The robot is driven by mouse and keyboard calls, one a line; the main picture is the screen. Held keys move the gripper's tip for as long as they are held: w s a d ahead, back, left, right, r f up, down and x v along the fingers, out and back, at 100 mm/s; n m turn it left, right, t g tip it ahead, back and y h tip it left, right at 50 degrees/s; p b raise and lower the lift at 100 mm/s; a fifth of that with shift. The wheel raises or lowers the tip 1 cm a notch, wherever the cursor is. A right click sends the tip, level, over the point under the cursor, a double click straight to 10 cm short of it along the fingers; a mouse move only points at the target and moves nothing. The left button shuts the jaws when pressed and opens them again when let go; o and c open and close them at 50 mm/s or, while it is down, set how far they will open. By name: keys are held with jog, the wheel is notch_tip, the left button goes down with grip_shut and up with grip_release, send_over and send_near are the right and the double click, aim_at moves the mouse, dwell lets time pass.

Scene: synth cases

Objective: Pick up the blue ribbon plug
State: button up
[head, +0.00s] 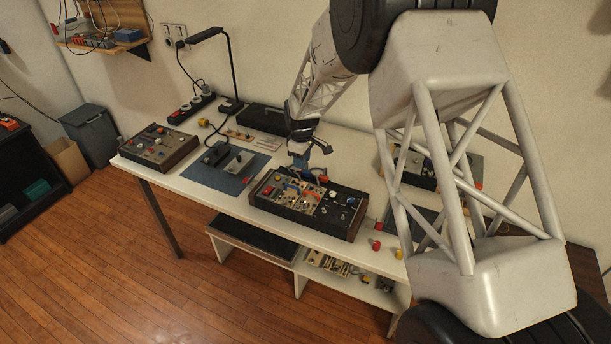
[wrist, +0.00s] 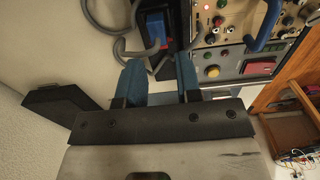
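My gripper (wrist: 158,62) shows at the bottom of the wrist view, its two blue-padded fingers spread apart with a clear gap. Just beyond the fingertips is a small blue block (wrist: 155,28) with a red edge, set in a black housing between grey cables; it may be the blue ribbon plug, but I cannot be sure. A blue curved strap or cable (wrist: 268,25) crosses the panel at the right. In the head view my gripper (head: 301,164) is above the back edge of the middle control case (head: 345,222); the plug cannot be made out there.
Another control case (head: 158,148) stands at the left of the white table (head: 215,193). A blue mat (head: 218,178) with grey parts lies between the cases. A black lamp (head: 228,70) and a power strip (head: 190,108) stand behind. Red and yellow knobs (head: 376,244) lie right of the middle case.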

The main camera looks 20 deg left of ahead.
aim_at(306, 175)
jog(key=shift+f, duration=2.15)
grip_shut()
